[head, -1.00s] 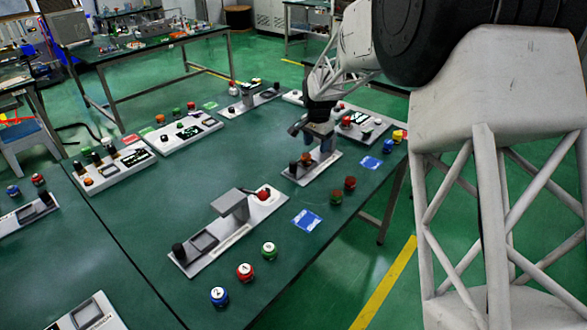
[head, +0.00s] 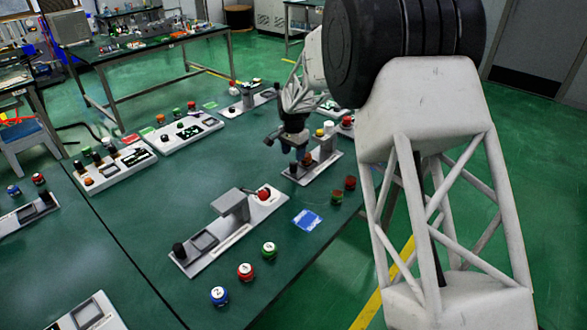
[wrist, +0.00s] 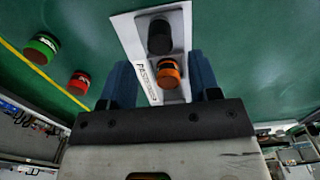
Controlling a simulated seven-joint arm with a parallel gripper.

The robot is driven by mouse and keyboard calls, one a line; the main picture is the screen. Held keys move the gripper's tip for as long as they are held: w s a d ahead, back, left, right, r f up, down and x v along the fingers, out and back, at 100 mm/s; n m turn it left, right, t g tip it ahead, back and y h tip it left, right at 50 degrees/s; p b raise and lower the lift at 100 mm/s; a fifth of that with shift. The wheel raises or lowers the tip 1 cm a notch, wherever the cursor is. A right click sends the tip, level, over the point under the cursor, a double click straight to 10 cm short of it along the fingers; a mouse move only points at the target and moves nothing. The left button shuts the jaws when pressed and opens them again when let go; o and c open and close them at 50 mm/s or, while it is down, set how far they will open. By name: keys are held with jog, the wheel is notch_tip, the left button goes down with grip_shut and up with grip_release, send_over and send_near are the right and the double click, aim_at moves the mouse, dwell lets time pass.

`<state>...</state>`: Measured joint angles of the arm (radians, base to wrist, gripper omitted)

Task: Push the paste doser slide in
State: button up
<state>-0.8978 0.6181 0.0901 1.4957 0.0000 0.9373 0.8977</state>
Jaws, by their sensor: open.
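In the wrist view a pale plate (wrist: 127,35) with a printed label carries a black round part (wrist: 159,37) and an orange round part (wrist: 168,73) in a grey track. I take this to be the paste doser; the label is too small to read surely. My gripper (wrist: 163,83) is open, one blue finger on each side of the track, with the orange part between them in the picture. I cannot tell whether they touch. In the head view my gripper (head: 298,160) is over the same plate (head: 322,168) and hides part of it.
A plate with a grey raised block (head: 232,203) and red knob stands nearer on the green table.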

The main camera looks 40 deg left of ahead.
aim_at(294, 162)
jog(key=shift+f, duration=3.6)
jog(key=shift+c, duration=0.2)
grip_shut()
